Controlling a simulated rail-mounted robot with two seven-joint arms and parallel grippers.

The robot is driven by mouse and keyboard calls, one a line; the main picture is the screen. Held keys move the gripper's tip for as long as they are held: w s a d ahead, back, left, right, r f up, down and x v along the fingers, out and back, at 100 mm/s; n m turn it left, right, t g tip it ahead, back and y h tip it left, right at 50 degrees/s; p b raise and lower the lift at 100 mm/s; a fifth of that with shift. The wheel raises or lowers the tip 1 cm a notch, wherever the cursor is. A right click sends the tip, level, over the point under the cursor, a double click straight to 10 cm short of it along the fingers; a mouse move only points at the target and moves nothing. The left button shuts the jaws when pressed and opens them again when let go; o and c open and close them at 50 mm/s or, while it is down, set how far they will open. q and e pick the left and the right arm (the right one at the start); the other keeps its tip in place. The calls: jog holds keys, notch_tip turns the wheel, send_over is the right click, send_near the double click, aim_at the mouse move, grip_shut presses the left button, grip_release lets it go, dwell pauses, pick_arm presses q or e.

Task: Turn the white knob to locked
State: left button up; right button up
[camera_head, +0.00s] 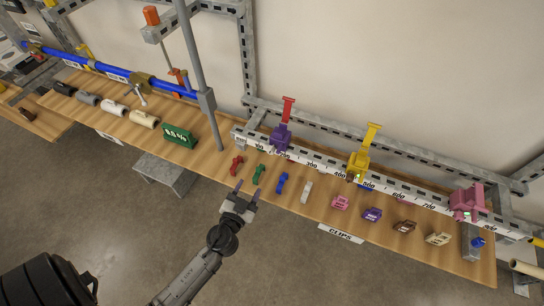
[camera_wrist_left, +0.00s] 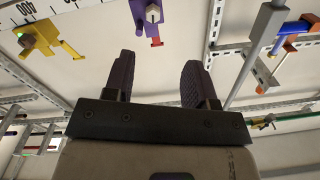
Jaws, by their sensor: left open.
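A small white handle-shaped piece (camera_head: 306,191), the likeliest white knob, sits on the wooden bench in the head view. My right gripper is not in view.
A ruled rail (camera_head: 330,165) runs behind the pieces, carrying purple (camera_head: 281,138), yellow (camera_head: 359,164) and pink (camera_head: 466,202) clamps. Several coloured clips stand to the right, above the CLIPS label (camera_head: 340,233). A grey post (camera_head: 203,75) rises at the left. The floor in front is clear.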

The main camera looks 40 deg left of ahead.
aim_at(270, 154)
pick_arm(q)
jog(key=shift+n+h, duration=0.3)
jog(key=shift+n, duration=0.5)
jog(key=shift+d+p+x, duration=0.15)
jog(key=shift+p+x, duration=0.55)
jog(key=shift+x, duration=2.75)
jog(key=shift+d+p+x, duration=0.2)
jog(key=shift+p+x, duration=0.45)
jog(key=shift+x, duration=2.85)
jog(key=shift+w+r, duration=0.1)
jog(key=shift+c, duration=1.4)
jog(key=c, duration=0.6)
jog(key=shift+c, duration=0.2)
